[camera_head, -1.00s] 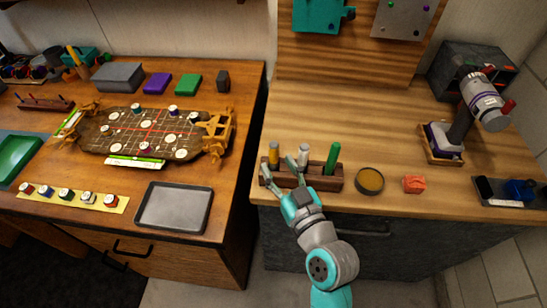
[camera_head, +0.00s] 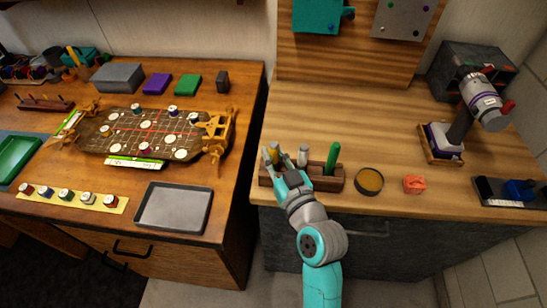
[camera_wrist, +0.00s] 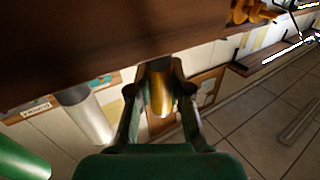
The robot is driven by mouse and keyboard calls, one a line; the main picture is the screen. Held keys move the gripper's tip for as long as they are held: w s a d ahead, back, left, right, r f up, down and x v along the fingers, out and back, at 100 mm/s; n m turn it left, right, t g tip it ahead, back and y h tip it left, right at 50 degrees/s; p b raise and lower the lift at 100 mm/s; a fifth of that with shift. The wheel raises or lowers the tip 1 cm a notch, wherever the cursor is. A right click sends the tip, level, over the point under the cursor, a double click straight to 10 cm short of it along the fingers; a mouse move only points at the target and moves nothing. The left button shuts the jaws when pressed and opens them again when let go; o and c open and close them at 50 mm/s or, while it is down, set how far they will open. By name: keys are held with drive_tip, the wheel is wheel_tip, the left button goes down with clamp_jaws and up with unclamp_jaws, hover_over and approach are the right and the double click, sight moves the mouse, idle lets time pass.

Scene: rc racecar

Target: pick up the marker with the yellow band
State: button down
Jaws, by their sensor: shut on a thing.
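The marker with the yellow band (camera_head: 275,151) is at the left end of the dark wooden holder (camera_head: 328,184), partly hidden by my fingers. My gripper (camera_head: 271,157) is shut on it. In the wrist view the yellow marker (camera_wrist: 160,96) shows between my two fingers (camera_wrist: 160,100). A white-grey marker (camera_head: 303,155) and a green marker (camera_head: 333,158) stand upright in the holder to the right. The white-grey marker (camera_wrist: 85,115) and the green marker (camera_wrist: 20,160) also show left of my gripper in the wrist view.
A round dark-rimmed dish (camera_head: 369,181) and a small orange-red block (camera_head: 414,184) sit right of the holder. A microscope-like device (camera_head: 470,115) stands farther right. The wooden counter (camera_head: 370,125) behind the holder is clear. A grey tray (camera_head: 174,207) lies on the left table.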

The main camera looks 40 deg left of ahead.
drive_tip(key=shift+r, duration=0.1)
wheel_tip(320, 180, up, 18)
idle(0.6)
idle(0.5)
